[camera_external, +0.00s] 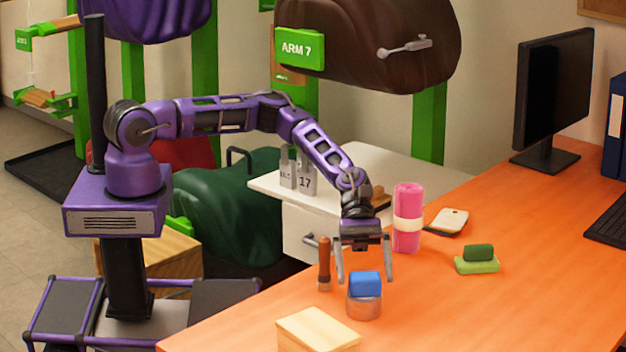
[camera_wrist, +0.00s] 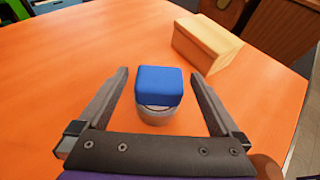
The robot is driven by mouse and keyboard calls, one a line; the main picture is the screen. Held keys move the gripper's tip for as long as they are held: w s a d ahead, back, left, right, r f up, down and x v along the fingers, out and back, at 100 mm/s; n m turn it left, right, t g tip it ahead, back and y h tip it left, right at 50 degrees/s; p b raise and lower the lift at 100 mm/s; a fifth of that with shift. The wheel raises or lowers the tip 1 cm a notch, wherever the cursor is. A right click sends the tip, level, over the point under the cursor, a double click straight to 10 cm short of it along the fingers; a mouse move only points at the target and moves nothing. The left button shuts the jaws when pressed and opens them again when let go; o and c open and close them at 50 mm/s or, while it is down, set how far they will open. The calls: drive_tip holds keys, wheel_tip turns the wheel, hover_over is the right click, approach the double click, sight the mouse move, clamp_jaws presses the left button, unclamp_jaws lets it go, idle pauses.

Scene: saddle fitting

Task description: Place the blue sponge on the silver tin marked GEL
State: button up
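The blue sponge (camera_external: 365,283) rests on top of a round silver tin (camera_external: 364,307) on the orange desk. The wrist view also shows the sponge (camera_wrist: 159,84) sitting on the tin (camera_wrist: 155,117). No GEL marking is readable on the tin. My gripper (camera_external: 365,278) is open, pointing down over the sponge. In the wrist view one finger is on each side of the sponge, with a gap on both sides.
A wooden block (camera_external: 318,331) lies in front of the tin. An orange-handled tool (camera_external: 324,262) stands to its left. The desk (camera_external: 450,315) is clear at the front right.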

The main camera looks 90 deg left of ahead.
drive_tip(key=shift+r, duration=0.15)
drive_tip(key=p+v, duration=0.1)
drive_tip(key=v, duration=1.1)
drive_tip(key=shift+a, duration=0.1)
